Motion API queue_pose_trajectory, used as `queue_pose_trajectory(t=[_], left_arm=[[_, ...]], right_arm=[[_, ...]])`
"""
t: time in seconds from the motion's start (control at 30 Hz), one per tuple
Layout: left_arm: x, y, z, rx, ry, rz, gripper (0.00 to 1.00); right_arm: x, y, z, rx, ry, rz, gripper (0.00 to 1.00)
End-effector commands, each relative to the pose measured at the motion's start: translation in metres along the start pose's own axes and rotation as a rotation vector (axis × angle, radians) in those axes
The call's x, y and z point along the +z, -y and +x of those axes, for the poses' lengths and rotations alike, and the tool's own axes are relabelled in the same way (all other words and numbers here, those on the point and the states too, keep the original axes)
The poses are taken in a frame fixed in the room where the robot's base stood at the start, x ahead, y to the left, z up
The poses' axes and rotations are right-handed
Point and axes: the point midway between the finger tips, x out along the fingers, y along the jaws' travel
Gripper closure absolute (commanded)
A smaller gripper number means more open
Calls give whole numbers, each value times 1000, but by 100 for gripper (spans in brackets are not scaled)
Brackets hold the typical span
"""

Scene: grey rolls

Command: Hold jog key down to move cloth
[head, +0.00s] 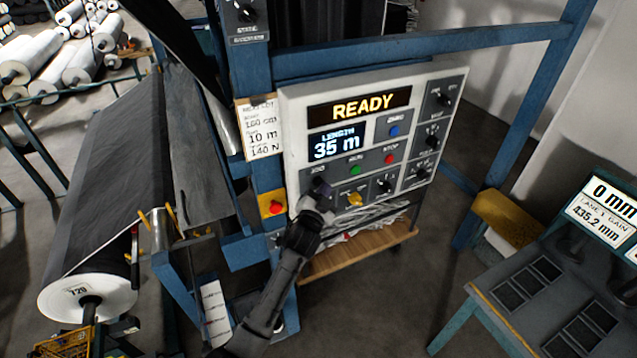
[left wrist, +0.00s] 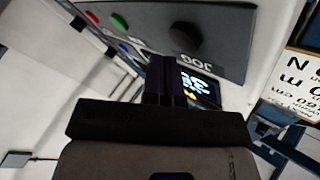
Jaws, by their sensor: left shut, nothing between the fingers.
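The control panel (head: 284,105) is a pale box on the blue frame. Its displays read READY and LENGTH 35 m. The jog key (left wrist: 187,40) is a round black button beside the JOG label in the left wrist view. In the head view my left gripper (head: 320,188) covers much of that spot, at the panel's lower left. Its fingers (left wrist: 165,68) are shut and empty, close to the key and off to one side of it. I cannot tell whether they touch the panel. The dark grey cloth (head: 112,150) runs down to a roll (head: 88,298) marked 720. My right gripper is out of view.
A green button (head: 355,170), a red button (head: 389,159) and a yellow knob (head: 354,199) sit near the gripper. A red emergency button (head: 276,207) is left of the panel. A desk with screens (head: 600,210) stands at right.

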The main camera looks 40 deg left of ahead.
Motion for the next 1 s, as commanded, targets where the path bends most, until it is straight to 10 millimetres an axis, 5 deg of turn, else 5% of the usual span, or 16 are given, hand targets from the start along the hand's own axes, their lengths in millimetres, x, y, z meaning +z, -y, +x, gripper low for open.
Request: queue_pose_trajectory(t=[1.0], left_arm=[[5, 6, 8, 0, 0, 0, 100]], right_arm=[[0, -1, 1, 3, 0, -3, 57]])
